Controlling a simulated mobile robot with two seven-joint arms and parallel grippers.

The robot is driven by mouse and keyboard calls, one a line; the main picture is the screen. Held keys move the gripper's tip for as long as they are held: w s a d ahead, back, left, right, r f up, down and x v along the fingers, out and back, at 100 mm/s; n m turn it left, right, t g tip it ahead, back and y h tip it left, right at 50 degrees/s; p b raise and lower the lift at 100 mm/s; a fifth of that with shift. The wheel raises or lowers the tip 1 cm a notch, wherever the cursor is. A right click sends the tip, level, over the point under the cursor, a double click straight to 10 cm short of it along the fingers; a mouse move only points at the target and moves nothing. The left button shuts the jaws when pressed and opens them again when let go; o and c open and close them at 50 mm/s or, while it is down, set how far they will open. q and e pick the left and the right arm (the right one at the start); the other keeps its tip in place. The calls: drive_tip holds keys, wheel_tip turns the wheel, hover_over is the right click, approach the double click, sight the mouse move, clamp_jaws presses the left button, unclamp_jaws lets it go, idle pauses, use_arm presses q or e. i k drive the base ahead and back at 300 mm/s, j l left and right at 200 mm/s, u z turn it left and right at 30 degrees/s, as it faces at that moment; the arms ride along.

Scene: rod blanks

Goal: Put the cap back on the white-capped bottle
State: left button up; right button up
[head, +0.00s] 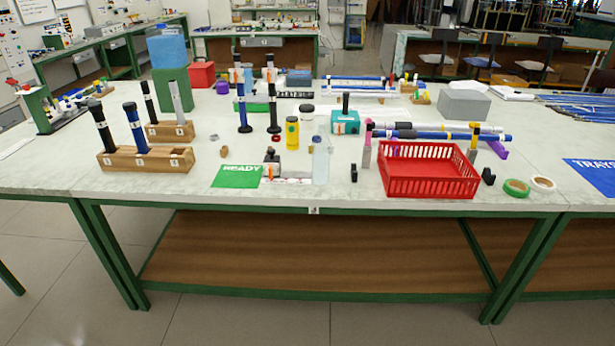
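A tall, pale, translucent bottle (320,163) stands upright near the front middle of the table, with a narrow top. It is too small to tell whether a cap sits on that top. A pale jar with a dark lid (307,116) stands behind it, and a yellow bottle (292,133) stands to its left. I cannot make out a loose white cap for certain. Neither of my grippers shows in the head view.
A red basket (428,190) stands to the right of the bottle, with rods behind it. Wooden rod stands (146,160) are further left.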

sight(321, 144)
drive_tip(key=j+z, duration=0.15)
drive_tip(key=z, duration=0.25)
drive_tip(key=i+j+z, duration=0.1)
drive_tip(key=z, duration=0.35)
drive_tip(key=j+z, duration=0.15)
drive_tip(key=z, duration=0.25)
drive_tip(key=j+z, duration=0.2)
drive_tip(key=j, duration=0.15)
drive_tip(key=k+j+z, duration=0.1)
drive_tip(key=j+z, duration=0.15)
drive_tip(key=k+j+z, duration=0.2)
drive_tip(key=j, duration=0.2)
drive_tip(key=k+j+z, duration=0.1)
drive_tip(key=j, duration=0.25)
drive_tip(key=k+j, duration=0.1)
drive_tip(key=j, duration=0.25)
drive_tip(key=k+j+z, duration=0.15)
drive_tip(key=j, duration=0.2)
drive_tip(key=k+j, duration=0.15)
drive_tip(key=j, duration=0.2)
drive_tip(key=k+j, duration=0.1)
drive_tip(key=j, duration=0.25)
drive_tip(key=k+j, duration=0.15)
drive_tip(key=j, duration=0.15)
